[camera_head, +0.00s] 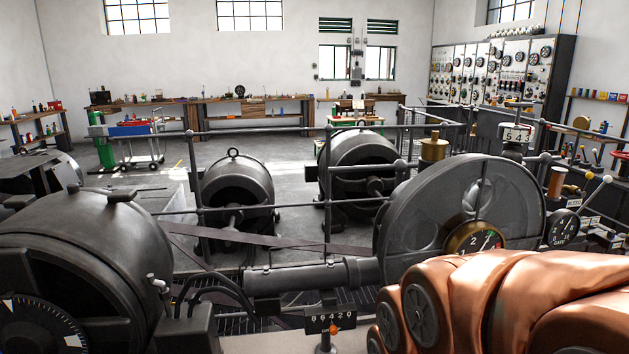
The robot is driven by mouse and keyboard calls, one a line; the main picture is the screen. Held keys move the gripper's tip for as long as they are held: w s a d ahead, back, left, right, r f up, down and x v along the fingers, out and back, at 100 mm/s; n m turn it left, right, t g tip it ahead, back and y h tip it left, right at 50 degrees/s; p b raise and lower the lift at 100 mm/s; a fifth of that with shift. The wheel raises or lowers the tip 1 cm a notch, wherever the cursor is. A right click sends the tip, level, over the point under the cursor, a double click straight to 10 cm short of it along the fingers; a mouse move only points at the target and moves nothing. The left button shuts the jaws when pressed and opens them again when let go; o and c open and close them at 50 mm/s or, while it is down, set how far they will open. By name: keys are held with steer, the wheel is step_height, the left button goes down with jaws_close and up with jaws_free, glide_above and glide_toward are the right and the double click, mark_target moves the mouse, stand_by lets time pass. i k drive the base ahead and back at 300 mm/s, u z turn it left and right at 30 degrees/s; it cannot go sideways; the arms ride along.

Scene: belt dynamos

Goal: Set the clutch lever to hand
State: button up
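I cannot tell which part is the clutch lever. Several levers with pale ball knobs (607,178) stand at the right edge, beside small label plates too small to read clearly. A short post with an orange knob (335,328) stands at the bottom centre, just below a small number plate (330,318). My gripper is not in view. Large copper-coloured rounded forms fill the lower right, likely my own arm, and they hide what lies behind them.
A large dark wheel housing (440,215) with a brass-rimmed dial (474,239) stands right of centre. A dark dynamo (75,265) fills the left foreground. Railings (300,208) and a belt (235,238) cross the middle. Open floor (285,150) lies beyond, before the workbenches.

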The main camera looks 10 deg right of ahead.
mark_target(607, 179)
steer(key=z, duration=1.85)
steer(key=k, duration=1.35)
steer(key=z, duration=0.9)
steer(key=i, duration=2.2)
steer(key=u, duration=1.25)
steer(key=i, duration=0.75)
steer(key=u, duration=0.7)
